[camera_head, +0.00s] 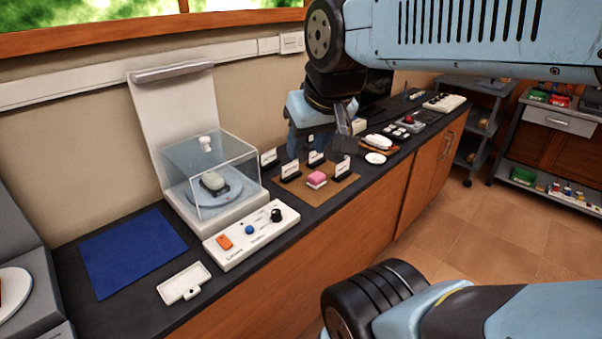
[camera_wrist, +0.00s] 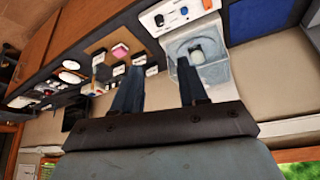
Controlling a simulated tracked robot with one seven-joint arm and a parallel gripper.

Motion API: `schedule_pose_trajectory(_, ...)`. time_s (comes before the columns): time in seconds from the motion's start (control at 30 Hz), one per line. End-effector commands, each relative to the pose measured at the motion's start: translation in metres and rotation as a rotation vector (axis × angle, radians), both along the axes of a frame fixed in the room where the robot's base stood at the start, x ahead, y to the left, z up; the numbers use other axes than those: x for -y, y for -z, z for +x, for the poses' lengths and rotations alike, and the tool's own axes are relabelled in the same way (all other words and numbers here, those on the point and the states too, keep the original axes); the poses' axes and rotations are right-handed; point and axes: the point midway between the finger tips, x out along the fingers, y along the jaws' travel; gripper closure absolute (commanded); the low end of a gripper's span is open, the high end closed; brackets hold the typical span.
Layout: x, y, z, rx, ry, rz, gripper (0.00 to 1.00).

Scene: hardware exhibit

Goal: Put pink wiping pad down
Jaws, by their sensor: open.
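The pink wiping pad (camera_head: 317,177) sits on a brown mat (camera_head: 338,189) on the dark counter, among small white label cards. It also shows in the wrist view (camera_wrist: 120,51), apart from my fingers. My gripper (camera_head: 342,122) is above the counter, behind and to the right of the pad in the head view. In the wrist view my gripper (camera_wrist: 160,85) has its two fingers spread with nothing between them.
A clear case (camera_head: 211,172) covers a grey object on a round plate. A control panel (camera_head: 252,233) with knobs stands in front of it. A blue mat (camera_head: 132,252) is bare at the left. A white tag (camera_head: 184,283) lies near the front edge.

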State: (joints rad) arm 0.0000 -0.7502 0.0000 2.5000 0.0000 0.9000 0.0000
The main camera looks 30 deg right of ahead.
Motion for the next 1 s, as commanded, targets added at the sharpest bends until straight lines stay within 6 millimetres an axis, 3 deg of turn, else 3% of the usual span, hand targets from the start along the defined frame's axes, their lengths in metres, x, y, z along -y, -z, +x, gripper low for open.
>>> schedule_pose_trajectory(0.17,0.000,0.000,0.000,0.000,0.000,0.000,0.56)
schedule_pose_trajectory(0.37,-0.002,0.007,0.006,-0.038,0.036,0.047,0.36)
schedule_pose_trajectory(0.43,-0.013,0.014,0.012,-0.075,0.078,0.095,0.30)
schedule_pose_trajectory(0.67,-0.022,0.046,0.043,-0.235,0.279,0.348,0.08)
schedule_pose_trajectory(1.0,-0.014,0.088,0.100,-0.424,0.637,0.762,0.08)
